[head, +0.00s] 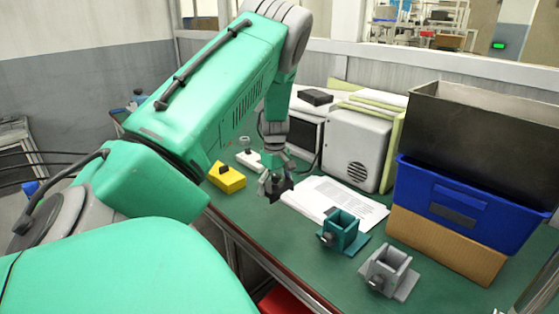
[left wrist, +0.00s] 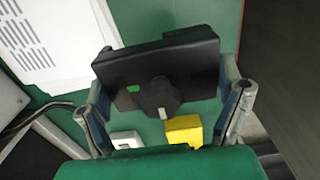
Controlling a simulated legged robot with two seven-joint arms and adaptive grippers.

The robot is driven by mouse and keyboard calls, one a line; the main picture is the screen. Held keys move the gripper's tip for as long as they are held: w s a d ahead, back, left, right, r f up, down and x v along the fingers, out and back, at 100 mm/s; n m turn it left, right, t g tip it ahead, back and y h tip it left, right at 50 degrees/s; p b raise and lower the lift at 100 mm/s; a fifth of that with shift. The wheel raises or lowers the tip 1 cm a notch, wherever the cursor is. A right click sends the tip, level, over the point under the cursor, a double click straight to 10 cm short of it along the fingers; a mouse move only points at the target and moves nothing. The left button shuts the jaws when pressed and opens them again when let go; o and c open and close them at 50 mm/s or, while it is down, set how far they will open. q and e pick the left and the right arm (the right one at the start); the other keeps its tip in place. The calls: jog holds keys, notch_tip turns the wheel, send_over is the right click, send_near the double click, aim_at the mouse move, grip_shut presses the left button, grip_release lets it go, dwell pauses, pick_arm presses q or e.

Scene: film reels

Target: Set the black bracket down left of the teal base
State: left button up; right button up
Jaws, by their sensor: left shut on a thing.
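My left gripper (head: 272,183) is shut on the black bracket (head: 279,187), with one finger at each end of it. In the left wrist view the black bracket (left wrist: 157,66) is a dark plate with a round knob and a small green mark, spanning between the fingers. It appears to be above the green table; the exact gap is hard to tell. The teal base (head: 344,232), with an open square socket, stands on the table to the right of and nearer than the bracket. It does not show in the left wrist view. My right gripper is not in view.
A grey base (head: 388,272) stands nearer than the teal one. Printed sheets (head: 335,200) lie behind the teal base. A yellow block (head: 226,177) and a white piece (head: 250,160) are left of the gripper. A blue crate (head: 470,205) is stacked at the right. Green table is clear left of the teal base.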

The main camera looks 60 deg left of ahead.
aim_at(275, 176)
pick_arm(q)
jog(key=f, duration=0.4)
jog(key=shift+d+f, duration=0.2)
jog(key=shift+f, duration=0.05)
jog(key=f, duration=0.4)
jog(key=shift+s+a+b, duration=0.1)
jog(key=shift+a+b, duration=0.2)
jog(key=shift+b, duration=0.1)
jog(key=shift+f, duration=0.25)
jog(key=shift+c, duration=0.6)
jog(key=shift+d+r, duration=0.1)
jog(key=shift+d, duration=0.1)
jog(key=o, duration=1.3)
jog(key=shift+o, duration=0.2)
notch_tip(275, 176, up, 12)
jog(key=shift+r+p, duration=0.1)
jog(key=shift+p, duration=0.6)
